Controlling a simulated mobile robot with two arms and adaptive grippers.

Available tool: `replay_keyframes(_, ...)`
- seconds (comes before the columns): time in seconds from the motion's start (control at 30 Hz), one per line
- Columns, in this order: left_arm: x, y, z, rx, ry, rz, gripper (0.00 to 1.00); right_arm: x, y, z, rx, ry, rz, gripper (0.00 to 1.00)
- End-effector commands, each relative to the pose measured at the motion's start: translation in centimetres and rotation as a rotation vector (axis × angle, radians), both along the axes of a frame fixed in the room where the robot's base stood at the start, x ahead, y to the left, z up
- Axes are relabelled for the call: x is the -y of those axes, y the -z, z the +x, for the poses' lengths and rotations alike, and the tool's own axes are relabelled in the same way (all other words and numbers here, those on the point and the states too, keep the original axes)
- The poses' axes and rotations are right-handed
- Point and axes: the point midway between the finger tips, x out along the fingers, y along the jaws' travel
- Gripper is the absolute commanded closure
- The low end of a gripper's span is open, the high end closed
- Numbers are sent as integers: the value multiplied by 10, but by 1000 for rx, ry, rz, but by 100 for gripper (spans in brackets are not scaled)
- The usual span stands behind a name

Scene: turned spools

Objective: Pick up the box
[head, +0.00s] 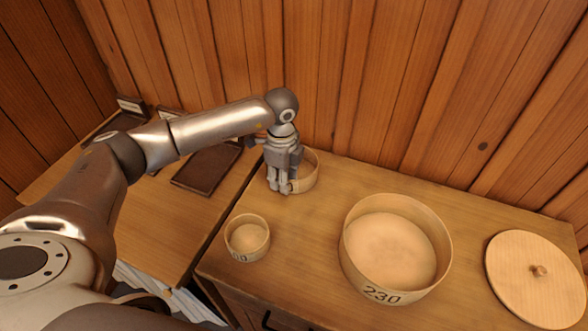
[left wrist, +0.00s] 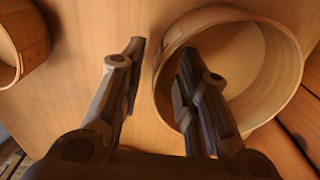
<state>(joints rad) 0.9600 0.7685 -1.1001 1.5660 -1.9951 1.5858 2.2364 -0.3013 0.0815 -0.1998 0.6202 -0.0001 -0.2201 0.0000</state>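A round, open, pale wooden box (head: 308,174) stands at the back left of the wooden cabinet top, partly hidden by my left gripper. My left gripper (head: 281,188) points down at its near left side. In the left wrist view the same box (left wrist: 285,55) shows large at the right. My left gripper (left wrist: 162,54) is open there, with a clear gap between its fingers. One finger is outside the box wall and the other overlaps its opening, so the near wall lies between them. I cannot tell whether either finger touches it. My right gripper is not in view.
A small round box (head: 247,238) and a large round box marked 230 (head: 395,290) stand nearer the front. A round knobbed lid (head: 515,265) lies at the right. Dark trays (head: 205,168) lie on the left table. A plank wall (head: 400,80) closes the back.

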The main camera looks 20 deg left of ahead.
Motion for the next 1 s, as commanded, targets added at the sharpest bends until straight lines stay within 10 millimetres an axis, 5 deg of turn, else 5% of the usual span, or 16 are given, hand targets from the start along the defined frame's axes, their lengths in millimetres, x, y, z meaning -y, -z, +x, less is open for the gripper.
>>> replay_keyframes(0.2,0,1,0,1,0,0,70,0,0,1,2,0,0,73)
replay_keyframes(0.43,0,1,0,1,0,0,100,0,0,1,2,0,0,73)
replay_keyframes(1.0,0,-8,1,4,0,0,100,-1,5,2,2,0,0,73)
